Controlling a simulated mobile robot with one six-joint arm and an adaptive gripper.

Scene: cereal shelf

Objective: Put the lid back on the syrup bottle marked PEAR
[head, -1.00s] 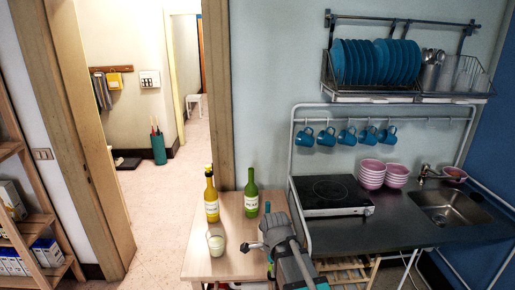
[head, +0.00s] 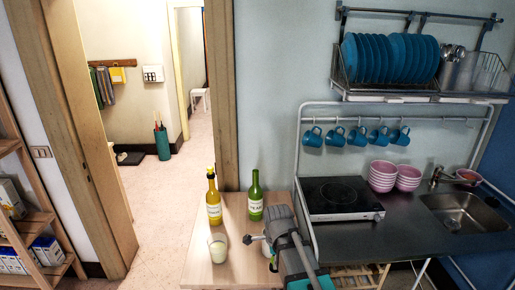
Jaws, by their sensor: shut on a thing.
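The green syrup bottle (head: 255,202), with a pale label that seems to read PEAR, stands upright on the small wooden table. A yellow bottle (head: 213,204) stands upright to its left. My gripper (head: 268,250) is low over the right part of the table, in front and to the right of the green bottle and apart from it in the picture. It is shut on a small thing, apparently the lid. My own arm hides the fingertips and the held thing, so I cannot see the lid clearly. Whether the green bottle's top is bare is too small to tell.
A pale cup or jar (head: 218,248) stands at the table's front left. The wooden table (head: 238,272) is bare in the front middle. The counter with a hob (head: 341,196) and sink stands close on the right. A doorway opens at the left.

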